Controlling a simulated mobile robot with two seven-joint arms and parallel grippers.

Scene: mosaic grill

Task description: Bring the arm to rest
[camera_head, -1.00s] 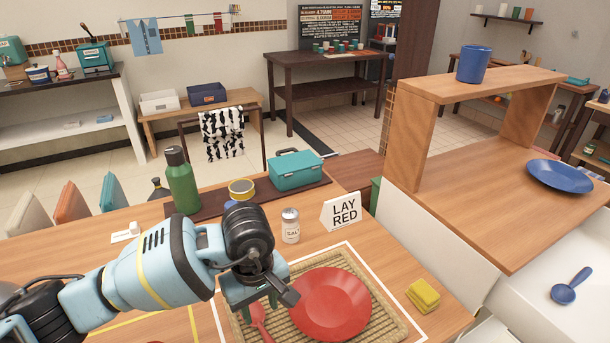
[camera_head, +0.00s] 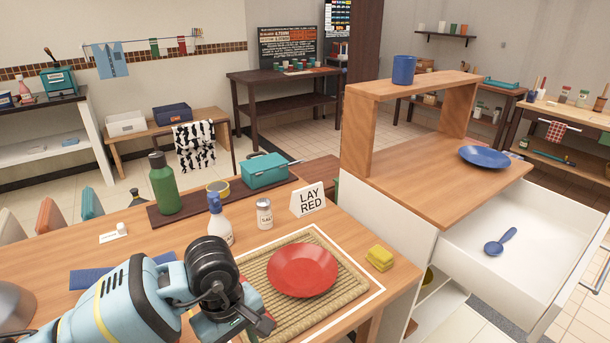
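My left arm comes in from the lower left, and its gripper (camera_head: 250,322) hangs over the lower left edge of the woven mat (camera_head: 333,295). Its fingers point down and away and are mostly hidden, so I cannot tell whether they are open or shut. A red plate (camera_head: 302,270) lies on the mat, apart from the gripper. A bit of red shows beside the gripper at the mat's left edge, largely hidden by the arm. My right gripper is not in view.
A white spray bottle (camera_head: 220,222), a salt shaker (camera_head: 264,213) and a "LAY RED" sign (camera_head: 308,199) stand behind the mat. A yellow sponge (camera_head: 380,258) lies to its right. A blue spoon (camera_head: 501,242) lies in the open white drawer (camera_head: 545,262). A blue plate (camera_head: 484,157) lies on the counter.

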